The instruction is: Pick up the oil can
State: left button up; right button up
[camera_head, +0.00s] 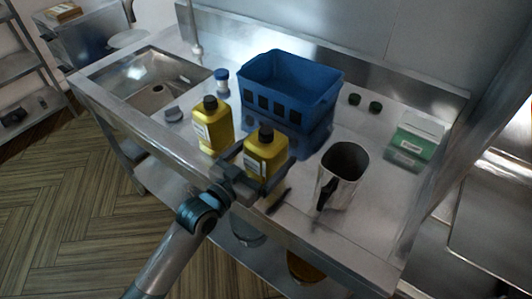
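Two yellow bottles with dark caps and pale labels stand near the front edge of the steel counter. My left gripper (262,176) is at the nearer yellow bottle (265,152), with its fingers spread to either side of it. I cannot tell whether they press on it; its base is hidden by the gripper. The other yellow bottle (212,130) stands just to the left, apart from the fingers. A metal can (343,170) with a dark handle and open top stands to the right of the gripper. Which of these is the oil can is not marked. My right gripper is not in view.
A blue basket (290,88) stands behind the bottles. A small white and blue jar (222,82) is near the sink (150,88). A green and white box (415,140) and two green lids (375,106) are on the right. The counter right of the metal can is mostly clear.

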aim_at(266, 130)
pick_arm(q)
jog(key=c, duration=1.3)
jog(key=shift+r, duration=0.1)
jog(key=shift+c, duration=0.7)
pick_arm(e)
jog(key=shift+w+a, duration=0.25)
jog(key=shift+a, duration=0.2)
pick_arm(q)
jog(key=shift+r, duration=0.1)
jog(key=shift+r, duration=0.2)
notch_tip(266, 130, up, 8)
jog(key=shift+r+b, duration=0.15)
jog(key=shift+b, duration=0.3)
jog(key=shift+r, duration=0.45)
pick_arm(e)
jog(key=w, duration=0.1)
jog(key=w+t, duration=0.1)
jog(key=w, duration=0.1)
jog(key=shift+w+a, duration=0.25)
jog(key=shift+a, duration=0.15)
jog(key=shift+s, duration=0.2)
